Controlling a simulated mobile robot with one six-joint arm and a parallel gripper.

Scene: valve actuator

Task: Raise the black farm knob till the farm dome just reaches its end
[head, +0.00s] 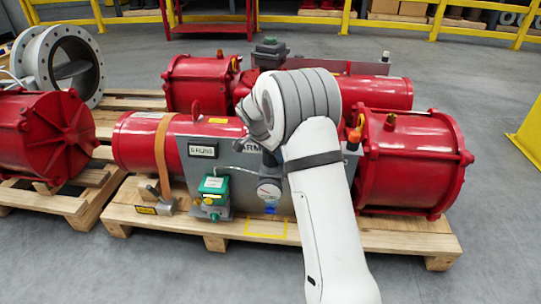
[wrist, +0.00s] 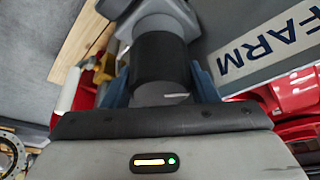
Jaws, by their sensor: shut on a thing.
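The black farm knob (wrist: 160,62) is a dark cylinder in the middle of the wrist view, with grey parts above and below it. My gripper (wrist: 161,84) has its blue fingers on either side of the knob and is shut on it. The FARM label (wrist: 262,48) is on a light plate to the right of the knob. I cannot make out the farm dome for certain in either view.
A red actuator (head: 135,140) with a grey front panel (head: 240,190) lies on a wooden pallet (head: 370,235). The grey floor in front is clear.

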